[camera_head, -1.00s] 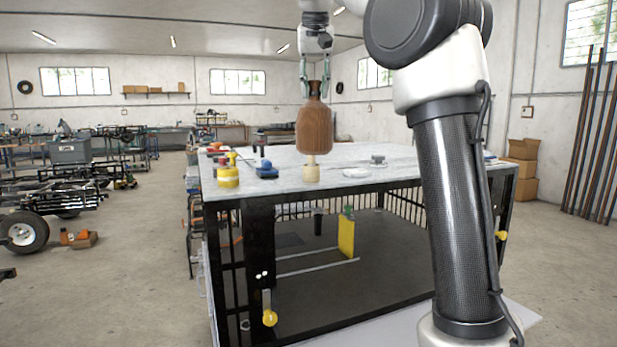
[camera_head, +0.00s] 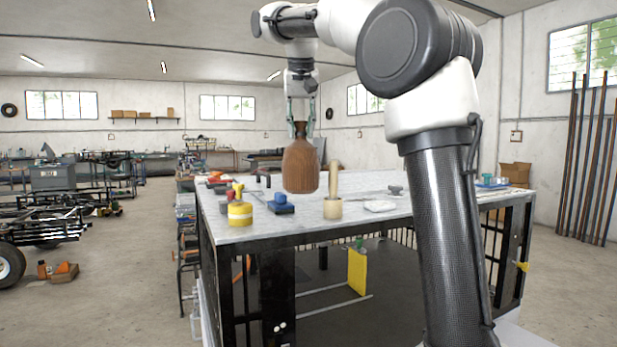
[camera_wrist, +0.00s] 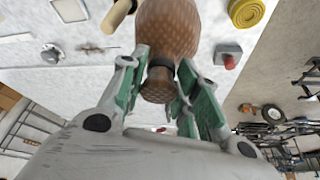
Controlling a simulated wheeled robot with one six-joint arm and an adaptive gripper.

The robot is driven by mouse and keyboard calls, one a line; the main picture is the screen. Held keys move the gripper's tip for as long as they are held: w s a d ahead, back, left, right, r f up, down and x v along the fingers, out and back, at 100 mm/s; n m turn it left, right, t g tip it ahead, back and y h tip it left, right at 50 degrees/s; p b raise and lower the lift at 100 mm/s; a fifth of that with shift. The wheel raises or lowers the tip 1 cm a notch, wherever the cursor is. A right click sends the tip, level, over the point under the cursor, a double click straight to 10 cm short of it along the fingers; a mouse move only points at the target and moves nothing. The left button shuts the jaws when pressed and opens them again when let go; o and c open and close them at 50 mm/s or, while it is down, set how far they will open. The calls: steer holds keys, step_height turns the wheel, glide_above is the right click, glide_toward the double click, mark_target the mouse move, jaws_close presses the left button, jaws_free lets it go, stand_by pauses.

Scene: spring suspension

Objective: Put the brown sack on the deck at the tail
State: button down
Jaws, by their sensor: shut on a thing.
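The brown sack (camera_head: 301,168) is a bulging brown, wood-like shape with a narrow neck. My gripper (camera_head: 301,112) is shut on its neck from above. Which part of the place is the deck at the tail I cannot tell; two candidates are the pale tabletop (camera_head: 225,208) and the distant wheeled frame (camera_head: 45,215).
A yellow panel (camera_head: 357,270) stands below. Open floor (camera_head: 130,270) lies to the left.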

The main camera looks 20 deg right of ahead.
mark_target(301, 154)
steer(key=shift+f, duration=3.65)
steer(key=c, duration=1.1)
jaws_free()
steer(key=shift+o, duration=0.2)
